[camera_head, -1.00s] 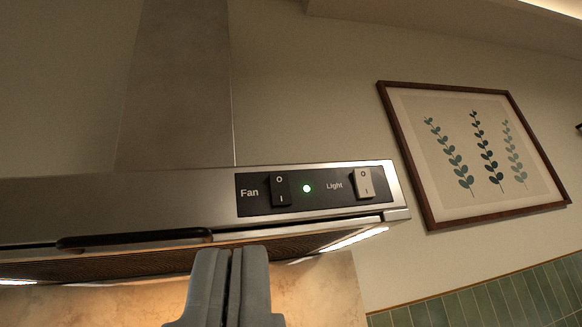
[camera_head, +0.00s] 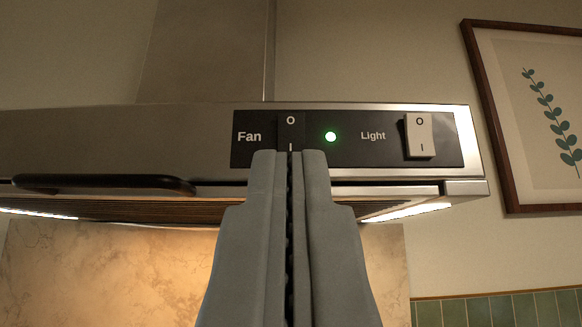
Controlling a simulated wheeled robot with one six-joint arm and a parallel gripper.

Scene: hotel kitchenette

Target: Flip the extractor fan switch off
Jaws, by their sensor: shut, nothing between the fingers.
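The fan switch (camera_head: 290,128) is a black rocker marked O at the top and I at the bottom, beside the word "Fan" on the extractor hood's black panel (camera_head: 350,153). A green lamp (camera_head: 331,136) glows to its right. My gripper (camera_head: 289,154) is shut and empty. Its fingertips stand in front of the switch's lower end and hide the part below the I mark. I cannot tell whether they touch the switch.
A white light switch (camera_head: 418,136) sits at the panel's right. A dark bar handle (camera_head: 104,184) runs along the hood's lower front edge (camera_head: 225,190). A framed plant picture (camera_head: 497,120) hangs on the wall at the right.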

